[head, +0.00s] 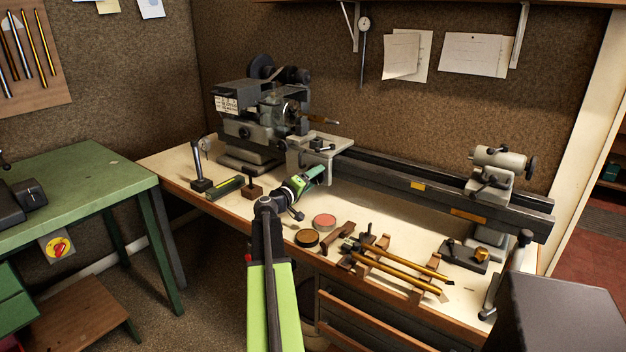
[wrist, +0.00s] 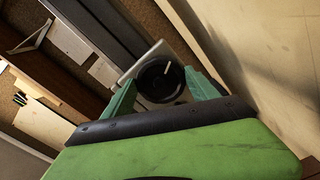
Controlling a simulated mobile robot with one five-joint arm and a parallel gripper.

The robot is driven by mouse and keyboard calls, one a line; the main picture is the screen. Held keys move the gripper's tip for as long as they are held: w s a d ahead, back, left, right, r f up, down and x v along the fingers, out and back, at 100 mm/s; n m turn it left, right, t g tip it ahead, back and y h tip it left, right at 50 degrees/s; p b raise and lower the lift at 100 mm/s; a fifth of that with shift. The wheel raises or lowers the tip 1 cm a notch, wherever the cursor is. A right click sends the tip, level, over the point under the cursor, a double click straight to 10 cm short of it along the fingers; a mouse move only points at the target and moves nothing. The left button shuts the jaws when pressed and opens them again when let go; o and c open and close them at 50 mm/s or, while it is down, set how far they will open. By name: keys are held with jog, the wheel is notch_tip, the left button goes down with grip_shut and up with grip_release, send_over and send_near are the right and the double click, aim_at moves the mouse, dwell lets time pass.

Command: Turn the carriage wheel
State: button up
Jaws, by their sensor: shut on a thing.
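The lathe carriage (head: 318,150) is a grey block on the dark bed in the head view. Its wheel is hidden there behind my gripper (head: 316,174), whose green fingers reach the carriage's front. In the wrist view the carriage wheel (wrist: 158,84) is a round black disc with a pale mark on its face. The green fingers of my gripper (wrist: 162,92) stand on either side of it, shut on the wheel.
The headstock (head: 262,125) stands left on the lathe bed (head: 400,178), the tailstock (head: 492,170) right. On the bench lie a red tin (head: 324,221), a dark tin (head: 307,238) and brass tubes (head: 405,272) on wooden supports. A green table (head: 75,185) stands at the left.

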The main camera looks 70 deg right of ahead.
jog(key=shift+s+r+n, duration=0.1)
jog(key=shift+s+n, duration=0.05)
jog(key=shift+n, duration=3.05)
jog(key=o, duration=1.4)
jog(key=v, duration=1.7)
jog(key=shift+a, duration=0.25)
